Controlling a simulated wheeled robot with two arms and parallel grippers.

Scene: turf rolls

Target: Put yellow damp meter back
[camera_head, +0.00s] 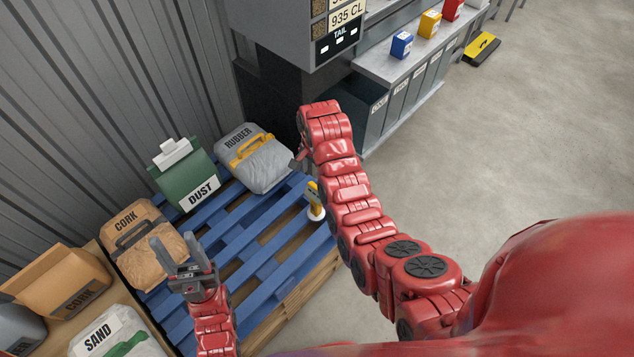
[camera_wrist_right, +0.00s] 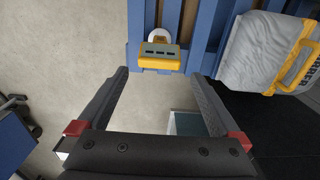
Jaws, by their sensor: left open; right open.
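The yellow damp meter (camera_head: 313,192), with a white round part, is at the right edge of the blue pallet (camera_head: 262,237), beside my right arm. In the right wrist view the yellow damp meter (camera_wrist_right: 160,56) lies just beyond the fingertips, centred between them and not held. My right gripper (camera_wrist_right: 160,76) is open and empty. In the head view its fingers are mostly hidden by its own arm. My left gripper (camera_head: 173,240) is open and empty above the pallet's left part, near the brown CORK bag (camera_head: 150,262).
A grey RUBBER bag (camera_head: 262,165) and green DUST bag (camera_head: 187,180) stand on the pallet's far side. A counter (camera_head: 385,68) carries coloured boxes. A yellow-black object (camera_head: 482,49) lies on open floor.

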